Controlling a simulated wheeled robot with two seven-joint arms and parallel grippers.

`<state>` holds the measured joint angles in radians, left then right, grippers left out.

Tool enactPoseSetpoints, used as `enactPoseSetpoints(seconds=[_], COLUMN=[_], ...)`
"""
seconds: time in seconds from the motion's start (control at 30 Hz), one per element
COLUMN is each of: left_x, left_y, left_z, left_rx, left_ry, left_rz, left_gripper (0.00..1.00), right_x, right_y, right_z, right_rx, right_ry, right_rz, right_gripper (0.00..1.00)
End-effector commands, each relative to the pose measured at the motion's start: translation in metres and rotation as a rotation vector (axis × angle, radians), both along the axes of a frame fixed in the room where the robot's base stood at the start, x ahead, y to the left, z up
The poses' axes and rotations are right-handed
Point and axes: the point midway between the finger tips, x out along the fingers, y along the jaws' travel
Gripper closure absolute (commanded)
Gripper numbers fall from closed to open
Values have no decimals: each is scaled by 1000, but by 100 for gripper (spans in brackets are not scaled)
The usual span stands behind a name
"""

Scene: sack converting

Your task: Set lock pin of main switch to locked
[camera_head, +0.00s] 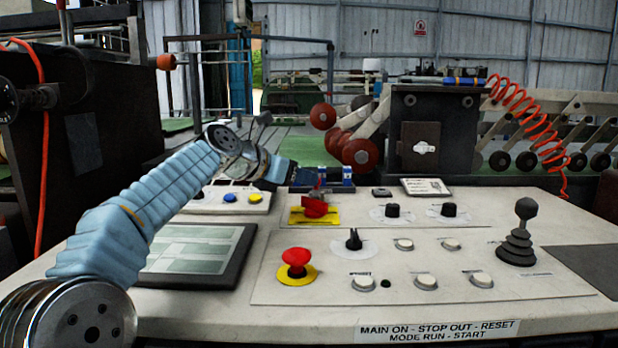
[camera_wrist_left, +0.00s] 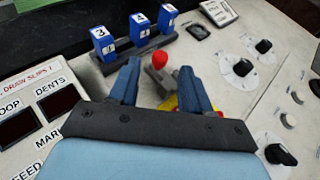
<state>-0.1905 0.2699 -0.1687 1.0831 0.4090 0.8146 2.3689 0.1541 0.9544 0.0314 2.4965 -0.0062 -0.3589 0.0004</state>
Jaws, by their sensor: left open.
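The main switch (camera_head: 316,209) is a red handle on a yellow plate (camera_head: 298,216) at the back middle of the panel. A small red ball-shaped end on a grey bar, seemingly the lock pin (camera_wrist_left: 159,59), shows in the left wrist view just beyond the gap between my fingertips. My left gripper (camera_wrist_left: 161,72) is open, with one blue finger on each side of the grey bar and no clear contact. In the head view my left gripper (camera_head: 288,174) reaches in behind the switch. My right gripper is not in view.
Several numbered blue blocks (camera_wrist_left: 137,25) stand in a rack close behind the switch. A red emergency button (camera_head: 296,262), black knobs (camera_head: 392,211) and a joystick (camera_head: 521,235) stand on the panel.

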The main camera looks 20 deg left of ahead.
Motion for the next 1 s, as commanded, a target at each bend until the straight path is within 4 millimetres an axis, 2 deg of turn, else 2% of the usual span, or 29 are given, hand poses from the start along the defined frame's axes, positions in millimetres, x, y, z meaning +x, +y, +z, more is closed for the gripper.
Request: enactPoseSetpoints(seconds=[0.1,0.23,0.57,0.87,0.9,1.0], left_x=[16,25,28,28,28,28], left_y=[-9,-14,-16,-15,-15,-15], left_z=[-7,-11,-13,-13,-13,-13], left_rx=[0,0,0,0,0,0], left_ry=[1,-1,-1,-1,-1,-1], left_rz=[-1,0,0,0,0,0], left_gripper=[52,52,52,97,100,100], right_x=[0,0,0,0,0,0], right_y=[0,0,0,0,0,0], right_z=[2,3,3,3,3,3], right_rx=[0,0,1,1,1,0], right_ry=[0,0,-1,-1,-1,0], right_rz=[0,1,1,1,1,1], right_gripper=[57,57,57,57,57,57])
